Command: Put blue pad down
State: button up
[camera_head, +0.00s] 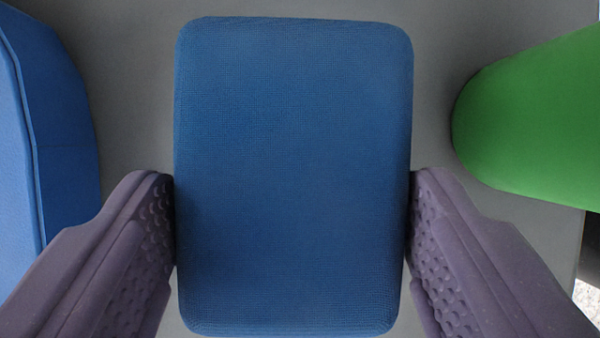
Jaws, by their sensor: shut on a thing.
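The blue pad (293,150) is a rounded rectangular block with a woven-looking surface, filling the middle of the view. My gripper (292,215) has its two purple, dimpled fingers against the pad's left and right sides, toward its lower half. It is shut on the pad. The pad hides what lies directly beneath it, and I cannot tell whether it touches the grey surface (135,100).
A lighter blue padded object (60,120) stands at the left edge. A green rounded object (535,115) is at the right. Grey surface shows between them and the pad. The surface's edge (581,245) shows at the lower right, with speckled ground beyond.

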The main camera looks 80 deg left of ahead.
aim_at(289, 227)
notch_tip(289, 227, down, 4)
jog(key=shift+f+b, duration=0.2)
jog(key=shift+b, duration=0.55)
jog(key=shift+r, duration=0.15)
jog(key=o, duration=1)
jog(key=shift+r, duration=0.1)
jog(key=p+v, duration=0.5)
jog(key=v, duration=0.7)
jog(key=shift+a, duration=0.15)
